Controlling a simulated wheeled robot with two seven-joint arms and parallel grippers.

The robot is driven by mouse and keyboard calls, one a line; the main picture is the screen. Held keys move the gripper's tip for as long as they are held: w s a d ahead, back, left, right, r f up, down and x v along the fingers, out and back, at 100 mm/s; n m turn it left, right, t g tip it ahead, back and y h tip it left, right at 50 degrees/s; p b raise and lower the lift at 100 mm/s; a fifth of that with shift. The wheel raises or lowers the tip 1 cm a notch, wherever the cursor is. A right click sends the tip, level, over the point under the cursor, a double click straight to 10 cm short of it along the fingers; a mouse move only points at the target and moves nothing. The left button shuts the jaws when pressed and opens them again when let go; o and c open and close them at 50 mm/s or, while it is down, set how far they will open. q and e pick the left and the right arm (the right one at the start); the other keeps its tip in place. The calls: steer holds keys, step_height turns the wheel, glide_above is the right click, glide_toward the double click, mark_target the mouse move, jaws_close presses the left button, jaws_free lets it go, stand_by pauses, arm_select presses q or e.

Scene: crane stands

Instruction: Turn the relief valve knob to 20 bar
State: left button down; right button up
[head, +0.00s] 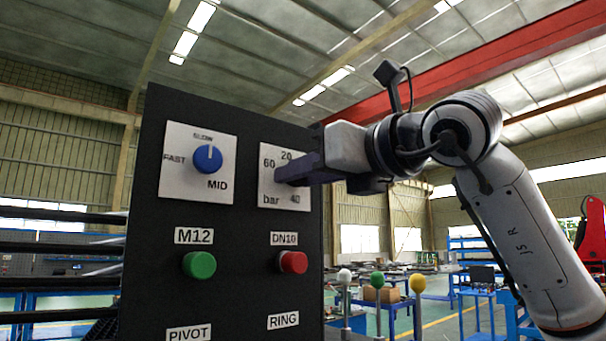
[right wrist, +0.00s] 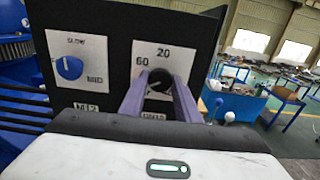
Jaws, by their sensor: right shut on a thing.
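The relief valve dial is a white plate (head: 265,194) marked 20, 40, 60 and bar, at the upper right of a black panel. Its dark knob (right wrist: 161,76) shows between the fingers in the right wrist view; in the head view the gripper hides it. My right gripper (head: 287,173) reaches in from the right with its purple fingers at the dial. In the right wrist view, the gripper (right wrist: 160,84) has one finger on each side of the knob and is shut on it. The knob's pointer cannot be read. My left gripper is not in view.
The black panel (head: 150,245) also carries a blue knob (head: 208,158) with its white line toward SLOW, a green button (head: 199,264) and a red button (head: 292,262). Several ball-topped levers, one yellow (head: 418,283), stand right of the panel, below my right arm.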

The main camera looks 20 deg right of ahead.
steer(key=shift+n, duration=0.3)
steer(key=shift+r+n+p, duration=0.1)
steer(key=shift+n+p, duration=3.55)
steer(key=shift+n, duration=10.95)
steer(key=o, duration=1)
